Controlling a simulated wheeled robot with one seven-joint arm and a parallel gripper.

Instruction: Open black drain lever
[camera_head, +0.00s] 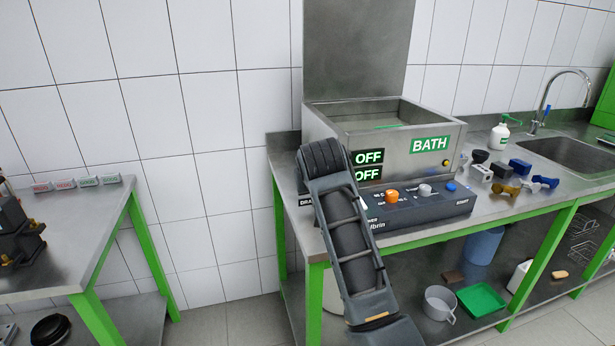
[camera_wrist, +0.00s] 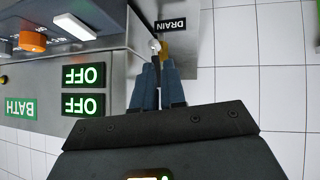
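The bath (camera_head: 390,135) is a steel tank on the bench with two OFF displays on its front. My arm covers the bath's left end in the head view, so the drain lever and my gripper are hidden there. In the wrist view, the blue-grey fingers of my gripper (camera_wrist: 158,80) reach toward a small fitting with a yellow part (camera_wrist: 165,47) and a pale tip, by the DRAIN label (camera_wrist: 170,25). The fingers are close together. Whether the black lever lies between them is not clear.
A control box (camera_head: 418,205) with orange, grey and blue knobs stands in front of the bath, close to my arm. Several small fittings, a white bottle (camera_head: 499,135) and a sink (camera_head: 570,150) are to the right. Another table (camera_head: 60,250) stands left, across a gap.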

